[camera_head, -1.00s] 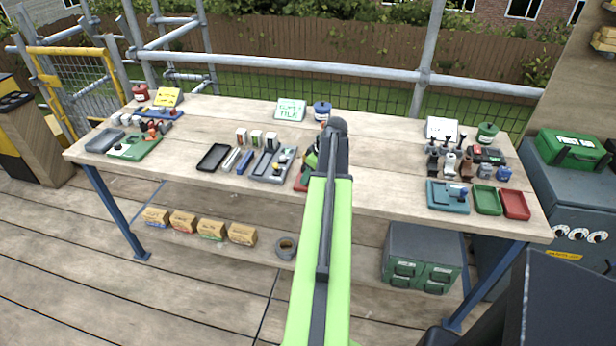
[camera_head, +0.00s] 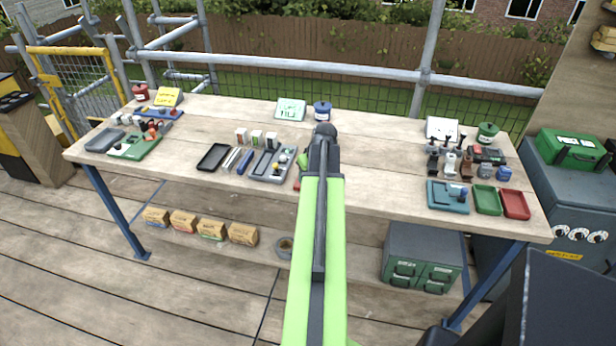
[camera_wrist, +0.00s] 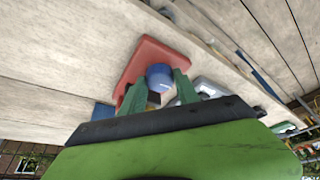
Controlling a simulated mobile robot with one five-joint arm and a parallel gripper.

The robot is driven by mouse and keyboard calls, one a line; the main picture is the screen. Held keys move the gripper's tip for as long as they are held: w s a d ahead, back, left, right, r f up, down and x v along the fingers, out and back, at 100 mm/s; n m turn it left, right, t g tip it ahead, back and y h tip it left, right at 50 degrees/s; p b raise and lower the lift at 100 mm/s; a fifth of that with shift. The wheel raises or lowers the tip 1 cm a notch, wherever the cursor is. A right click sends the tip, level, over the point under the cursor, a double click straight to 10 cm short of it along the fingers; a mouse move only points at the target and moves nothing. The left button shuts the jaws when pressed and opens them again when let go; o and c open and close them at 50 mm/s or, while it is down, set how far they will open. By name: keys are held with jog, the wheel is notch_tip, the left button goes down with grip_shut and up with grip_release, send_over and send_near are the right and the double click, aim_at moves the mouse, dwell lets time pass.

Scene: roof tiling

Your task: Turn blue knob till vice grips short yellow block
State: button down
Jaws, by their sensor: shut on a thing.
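A red vice base (camera_wrist: 157,58) shows in the wrist view, with a round blue knob (camera_wrist: 159,74) on it. My gripper (camera_wrist: 160,84) has its two green fingers on either side of the knob and is shut on it. A small dark and tan part (camera_wrist: 154,99) shows just below the knob between the fingers; I cannot tell whether it is the short yellow block. In the head view my arm covers most of the vice, and only a sliver of red (camera_head: 297,184) shows at its left. The vice's jaw gap is hidden.
Left of my arm on the wooden workbench (camera_head: 375,160) lie a grey tray (camera_head: 260,165) and a black tray (camera_head: 213,157). A blue pot (camera_head: 322,111) and a sign (camera_head: 290,109) stand behind. The bench right of my arm is clear up to a teal tray (camera_head: 446,198).

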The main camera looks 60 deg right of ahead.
jog(key=shift+m+h, duration=0.4)
jog(key=shift+m, duration=0.6)
jog(key=shift+d, duration=0.1)
jog(key=c, duration=1.2)
grip_release()
jog(key=shift+s+r+p, duration=0.1)
jog(key=shift+r+p, duration=0.45)
jog(key=p+v, duration=1)
jog(key=v, duration=0.1)
jog(key=p+v, duration=0.5)
jog(key=shift+w+a+r, duration=0.2)
jog(key=shift+a, duration=0.05)
